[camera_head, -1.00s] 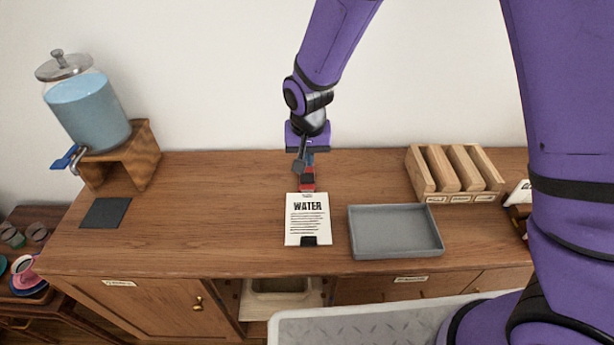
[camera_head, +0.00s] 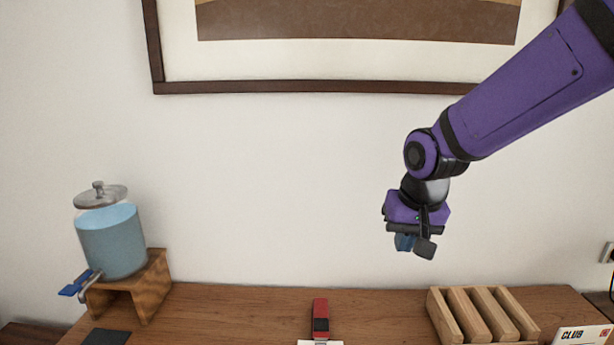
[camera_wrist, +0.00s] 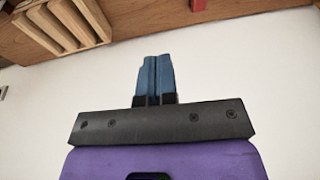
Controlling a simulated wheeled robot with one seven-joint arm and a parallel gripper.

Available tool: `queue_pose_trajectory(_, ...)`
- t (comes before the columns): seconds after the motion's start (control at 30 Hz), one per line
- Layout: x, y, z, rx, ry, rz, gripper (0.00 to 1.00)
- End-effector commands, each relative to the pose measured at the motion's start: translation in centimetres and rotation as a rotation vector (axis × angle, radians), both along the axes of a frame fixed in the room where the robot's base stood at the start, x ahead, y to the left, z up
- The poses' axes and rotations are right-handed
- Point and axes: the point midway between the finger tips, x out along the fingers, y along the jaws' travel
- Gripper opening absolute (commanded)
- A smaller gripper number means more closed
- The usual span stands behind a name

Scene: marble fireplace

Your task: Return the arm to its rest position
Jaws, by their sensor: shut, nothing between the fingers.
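My gripper (camera_head: 405,243) is raised in front of the white wall, above the back of the wooden sideboard and to the upper left of the wooden rack. It points downward. In the wrist view its two blue fingers (camera_wrist: 154,78) are pressed together with nothing between them. My purple arm reaches in from the upper right of the head view.
The wooden sideboard (camera_head: 240,310) holds a water dispenser (camera_head: 112,240) on a wooden stand (camera_head: 150,290), a red and black object (camera_head: 320,318), a slotted wooden rack (camera_head: 484,314) and a white card (camera_head: 581,335). A framed picture (camera_head: 300,86) hangs above. Space around the gripper is clear.

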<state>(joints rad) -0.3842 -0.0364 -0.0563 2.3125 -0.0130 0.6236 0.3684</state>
Motion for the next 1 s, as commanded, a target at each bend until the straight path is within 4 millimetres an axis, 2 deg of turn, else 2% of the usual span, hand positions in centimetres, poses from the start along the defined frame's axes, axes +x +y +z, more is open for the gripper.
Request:
queue_pose_trajectory(0.03,-0.9,-1.3,1.4,0.004,-0.018,-0.004,0.00)
queue_pose_trajectory(0.2,-3.9,-4.6,4.7,0.004,-0.064,0.000,0.00)
queue_pose_trajectory(0.5,-10.6,-9.5,8.8,-0.019,-0.146,0.004,0.00)
queue_pose_trajectory(0.8,-16.9,-12.3,10.6,-0.062,-0.215,0.009,0.00)
queue_pose_trajectory(1.0,-18.7,-12.9,10.7,-0.077,-0.231,0.010,0.00)
